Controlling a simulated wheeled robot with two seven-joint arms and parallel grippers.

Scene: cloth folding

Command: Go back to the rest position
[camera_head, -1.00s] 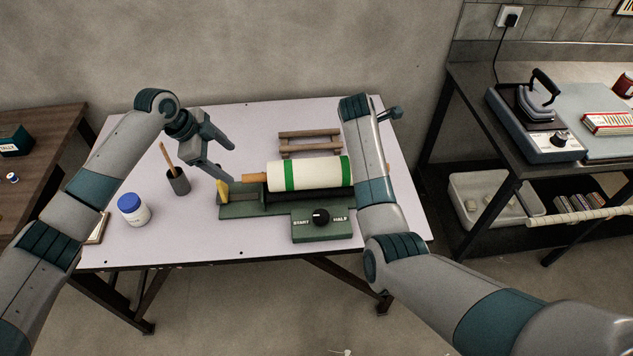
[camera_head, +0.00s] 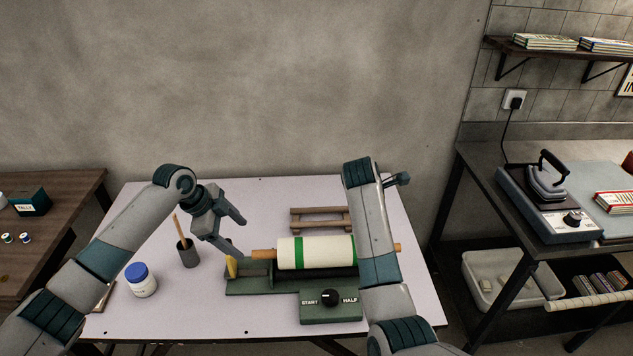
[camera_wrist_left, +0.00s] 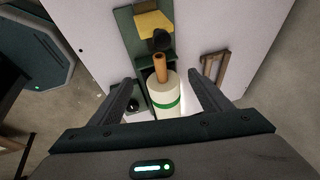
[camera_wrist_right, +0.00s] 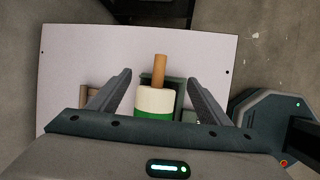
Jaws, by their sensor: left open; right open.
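My left gripper (camera_head: 238,236) is open above the left end of a green roller stand on the white table. In the left wrist view its spread fingers (camera_wrist_left: 163,88) frame a white roll with a green band (camera_wrist_left: 165,96) and its wooden end. Nothing is between the fingertips. My right arm reaches over the right end of the roll (camera_head: 305,253) and hides it in the head view. In the right wrist view my right gripper (camera_wrist_right: 160,82) is open, with the roll (camera_wrist_right: 154,101) and its wooden rod end seen between the fingers, apart from them.
On the white table (camera_head: 215,315) stand a blue-lidded jar (camera_head: 141,281), a dark cup with a stick (camera_head: 188,255) and a wooden rack (camera_head: 321,217). The green base has a START/HALF knob (camera_head: 330,297). A dark bench with an iron (camera_head: 546,180) stands at right.

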